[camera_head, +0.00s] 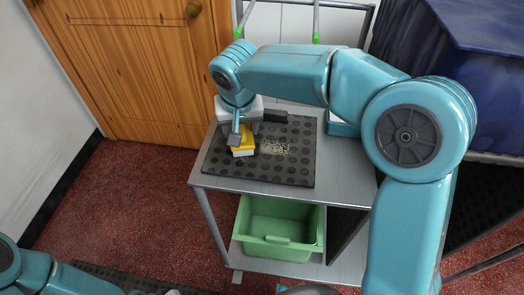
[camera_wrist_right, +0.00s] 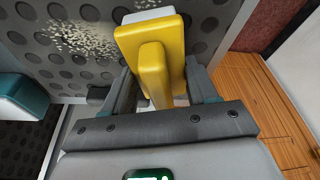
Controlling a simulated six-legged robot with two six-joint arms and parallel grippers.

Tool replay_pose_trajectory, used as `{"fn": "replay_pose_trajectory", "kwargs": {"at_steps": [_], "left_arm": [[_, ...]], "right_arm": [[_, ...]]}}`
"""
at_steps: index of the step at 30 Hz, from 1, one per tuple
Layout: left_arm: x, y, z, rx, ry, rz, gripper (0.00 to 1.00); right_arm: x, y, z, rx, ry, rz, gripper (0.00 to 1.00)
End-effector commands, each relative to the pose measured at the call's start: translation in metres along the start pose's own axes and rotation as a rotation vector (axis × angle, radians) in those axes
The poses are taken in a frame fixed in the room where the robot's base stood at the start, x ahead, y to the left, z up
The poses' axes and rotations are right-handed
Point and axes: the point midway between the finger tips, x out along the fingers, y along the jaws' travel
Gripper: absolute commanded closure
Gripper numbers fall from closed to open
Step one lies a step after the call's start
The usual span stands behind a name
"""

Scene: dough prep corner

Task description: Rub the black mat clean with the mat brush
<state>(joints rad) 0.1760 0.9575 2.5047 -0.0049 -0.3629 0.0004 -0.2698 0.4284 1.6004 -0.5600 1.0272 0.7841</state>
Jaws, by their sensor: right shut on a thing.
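The black mat (camera_head: 300,165) with rows of round dimples lies flat on the metal cart top. A patch of pale crumbs (camera_head: 273,147) is on its middle and also shows at the upper left of the right wrist view (camera_wrist_right: 85,40). My right gripper (camera_head: 240,128) is shut on the yellow mat brush (camera_head: 243,139), over the left part of the mat, left of the crumbs. In the right wrist view the brush (camera_wrist_right: 152,70) sits between the two fingers, its pale bristles pointing away. Whether the bristles touch the mat I cannot tell. My left gripper is out of view; only arm links show bottom left.
The metal cart (camera_head: 346,172) has a green bin (camera_head: 279,251) on its lower shelf. A teal and white block (camera_head: 343,127) stands at the cart's back right, beside the mat. A wooden door (camera_head: 135,60) is behind left, a blue covered shape (camera_head: 460,70) at right. Red floor lies open at left.

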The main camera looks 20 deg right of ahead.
Motion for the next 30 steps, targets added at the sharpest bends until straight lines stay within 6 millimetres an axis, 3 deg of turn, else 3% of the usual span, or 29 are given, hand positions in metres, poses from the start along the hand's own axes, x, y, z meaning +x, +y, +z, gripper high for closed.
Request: {"fn": "replay_pose_trajectory", "kwargs": {"at_steps": [30], "left_arm": [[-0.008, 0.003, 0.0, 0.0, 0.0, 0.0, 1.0]], "right_arm": [[-0.012, 0.001, -0.003, 0.0, 0.001, 0.0, 0.79]]}}
